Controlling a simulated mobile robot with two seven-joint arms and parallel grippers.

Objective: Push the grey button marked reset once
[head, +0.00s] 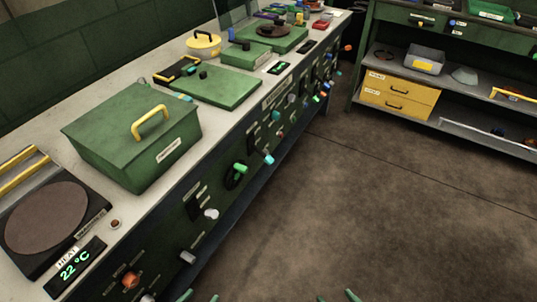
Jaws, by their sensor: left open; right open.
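I cannot pick out a grey button marked reset with certainty, as most labels are too small to read. The workbench front (165,245) carries many knobs and plugs. Pale grey ones include a knob (211,213) below the green box, a lower one (187,257) and one at the bottom edge (148,298). My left gripper (200,297) shows only its green fingertips at the bottom edge, apart and empty. My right gripper (337,297) shows likewise further right, open and empty. Both are over the floor, to the right of the bench front.
A hot plate (46,218) with a 22 °C display (77,267) is at the left. A green lidded box (130,150) with a yellow handle stands beyond it. A shelf unit with yellow drawers (398,95) is at the back right. The floor (370,210) is clear.

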